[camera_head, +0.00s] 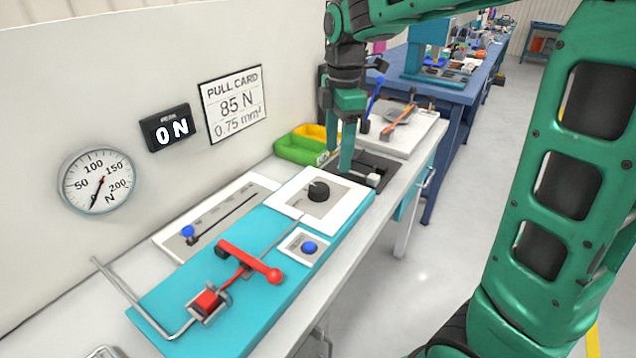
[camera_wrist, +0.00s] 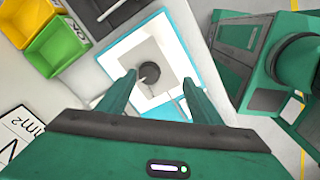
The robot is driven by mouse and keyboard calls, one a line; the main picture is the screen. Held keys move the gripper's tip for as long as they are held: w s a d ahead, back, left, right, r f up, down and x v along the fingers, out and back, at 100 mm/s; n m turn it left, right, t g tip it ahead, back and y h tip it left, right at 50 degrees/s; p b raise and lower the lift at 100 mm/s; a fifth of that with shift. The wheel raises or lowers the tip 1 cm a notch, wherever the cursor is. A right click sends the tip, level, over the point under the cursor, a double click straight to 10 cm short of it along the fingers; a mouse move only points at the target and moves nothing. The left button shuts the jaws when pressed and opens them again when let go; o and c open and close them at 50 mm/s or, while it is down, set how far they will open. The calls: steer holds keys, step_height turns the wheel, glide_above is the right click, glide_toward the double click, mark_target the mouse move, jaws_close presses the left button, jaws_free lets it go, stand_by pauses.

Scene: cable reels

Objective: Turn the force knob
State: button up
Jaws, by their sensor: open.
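The force knob (camera_head: 318,191) is a round black knob on a grey plate in a white square panel (camera_head: 345,199), at the far end of the turquoise board (camera_head: 252,308). In the wrist view the knob (camera_wrist: 149,76) lies ahead, between and beyond the fingertips, with a pale pointer mark on it. My gripper (camera_head: 347,160) points down behind and to the right of the knob in the head view. It is open and empty, and its fingers do not touch the knob. In the wrist view my gripper (camera_wrist: 158,82) shows two spread green fingers.
Green and yellow bins (camera_head: 300,150) stand beyond the knob panel. A red lever (camera_head: 250,262) and a blue button (camera_head: 309,248) are on the turquoise board. A dial gauge (camera_head: 97,181), a display reading 0 N (camera_head: 167,128) and a pull card (camera_head: 233,103) are on the wall.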

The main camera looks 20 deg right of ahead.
mark_target(319, 186)
steer(key=w+a+f+n, duration=0.1)
steer(key=f, duration=0.2)
steer(key=w+a+f, duration=0.1)
steer(key=f, duration=0.3)
steer(key=w+a+f+n, duration=0.1)
steer(key=f, duration=0.2)
steer(key=shift+a+f+n, duration=0.15)
steer(key=shift+f+n, duration=0.15)
steer(key=c, duration=1.1)
